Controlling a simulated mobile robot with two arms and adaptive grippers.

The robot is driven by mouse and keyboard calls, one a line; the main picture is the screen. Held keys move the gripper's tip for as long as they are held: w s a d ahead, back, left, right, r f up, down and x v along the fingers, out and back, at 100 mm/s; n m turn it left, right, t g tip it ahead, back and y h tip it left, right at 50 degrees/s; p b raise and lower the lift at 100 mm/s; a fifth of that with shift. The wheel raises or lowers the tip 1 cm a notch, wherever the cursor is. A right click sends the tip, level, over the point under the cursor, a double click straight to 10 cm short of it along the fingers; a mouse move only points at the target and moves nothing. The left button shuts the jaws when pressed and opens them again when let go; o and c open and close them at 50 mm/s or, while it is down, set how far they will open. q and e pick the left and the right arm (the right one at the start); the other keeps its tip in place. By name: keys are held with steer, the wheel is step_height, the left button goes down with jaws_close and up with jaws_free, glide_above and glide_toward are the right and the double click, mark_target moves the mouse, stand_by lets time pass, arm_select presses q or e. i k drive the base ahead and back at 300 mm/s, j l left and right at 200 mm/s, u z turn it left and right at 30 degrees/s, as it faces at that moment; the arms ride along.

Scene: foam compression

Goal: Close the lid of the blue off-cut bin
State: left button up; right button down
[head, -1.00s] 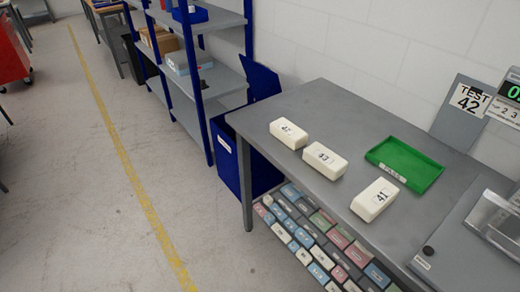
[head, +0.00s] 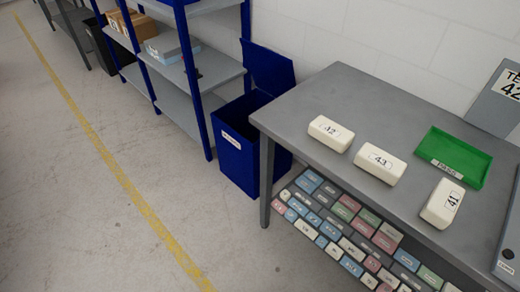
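The blue off-cut bin (head: 236,158) stands on the floor between the shelving and the grey table, in the head view. Its lid (head: 268,67) is open and stands up at the back, near the wall. The bin's dark opening shows below the lid. The table's corner hides part of the bin's right side. A white label is on its front. Neither of my grippers is in view.
The grey table (head: 350,88) holds foam blocks marked 42 (head: 331,133), 43 (head: 380,163) and 41 (head: 441,204), and a green tray (head: 454,156). Blue-framed shelving (head: 191,85) stands left of the bin. The floor in front of the bin is clear.

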mark_target(273, 73)
steer(key=i+j+z, duration=0.1)
steer(key=i+j, duration=0.2)
steer(key=i+j+z, duration=0.15)
steer(key=i+j, duration=0.15)
steer(key=i+j+z, duration=0.1)
steer(key=i+j, duration=0.2)
steer(key=i+j+z, duration=0.1)
steer(key=i+j, duration=0.2)
steer(key=i+j+z, duration=0.1)
steer(key=i+j, duration=0.15)
steer(key=j, duration=0.25)
steer(key=i+j+z, duration=0.15)
steer(key=j, duration=0.25)
steer(key=i+j+z, duration=0.1)
steer(key=i+j, duration=0.25)
steer(key=j, duration=0.1)
